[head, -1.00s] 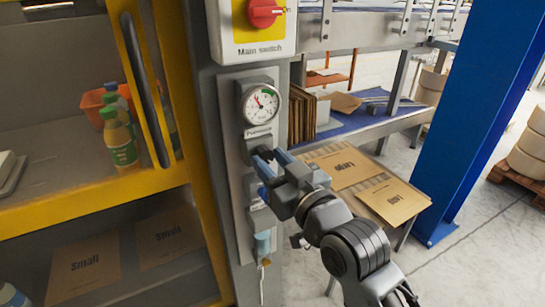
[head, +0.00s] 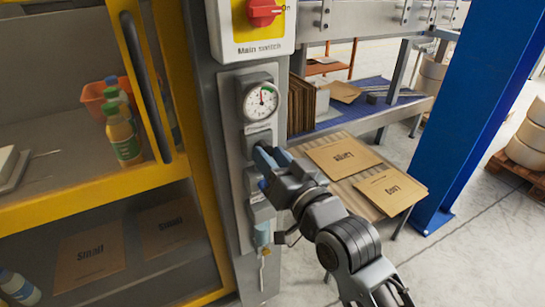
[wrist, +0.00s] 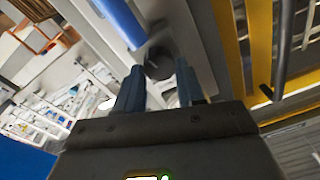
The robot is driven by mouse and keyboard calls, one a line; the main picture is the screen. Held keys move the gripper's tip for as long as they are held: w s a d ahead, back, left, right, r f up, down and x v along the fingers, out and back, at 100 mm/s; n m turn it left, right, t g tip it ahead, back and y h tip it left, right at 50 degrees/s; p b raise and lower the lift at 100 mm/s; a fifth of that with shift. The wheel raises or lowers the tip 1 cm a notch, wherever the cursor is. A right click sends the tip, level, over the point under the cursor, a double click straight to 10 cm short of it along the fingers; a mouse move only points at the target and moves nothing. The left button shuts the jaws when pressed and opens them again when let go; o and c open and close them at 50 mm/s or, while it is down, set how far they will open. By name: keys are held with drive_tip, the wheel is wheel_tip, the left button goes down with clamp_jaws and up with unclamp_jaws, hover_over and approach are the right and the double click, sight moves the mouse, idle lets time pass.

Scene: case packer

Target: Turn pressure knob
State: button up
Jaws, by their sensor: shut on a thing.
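The pressure gauge (head: 262,98) is a round white dial on the grey panel, with its needle pointing about straight up near the green part of its scale. My gripper (head: 262,160) is below the gauge at the panel, its blue fingers reaching the knob. The dark round pressure knob (wrist: 158,64) shows between the fingertips in the wrist view. My gripper (wrist: 158,82) is shut on it there. In the head view the knob is mostly hidden behind the fingers.
A red main switch (head: 263,12) on a yellow and white box is above the gauge. A yellow-framed cabinet (head: 150,90) with bottles is at left. A table with cardboard sheets (head: 345,155) is at right, beside a blue post (head: 465,120).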

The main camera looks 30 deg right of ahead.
drive_tip(key=o, duration=1)
drive_tip(key=shift+o, duration=0.2)
drive_tip(key=s+b, duration=0.1)
drive_tip(key=s, duration=0.6)
drive_tip(key=shift+s+f, duration=0.25)
drive_tip(key=shift+s, duration=0.15)
drive_tip(key=shift+d, duration=0.1)
drive_tip(key=s+f+n+g, duration=0.1)
drive_tip(key=s+f, duration=0.1)
drive_tip(key=s, duration=0.8)
drive_tip(key=s+f+n+g, duration=0.1)
drive_tip(key=s+f, duration=0.2)
drive_tip(key=s, duration=0.8)
drive_tip(key=s+f+n+g, duration=0.1)
drive_tip(key=s+f, duration=0.1)
drive_tip(key=s, duration=0.9)
drive_tip(key=shift+a+f+n+g, duration=0.2)
drive_tip(key=shift+f+n+g, duration=0.1)
drive_tip(key=shift+g, duration=0.1)
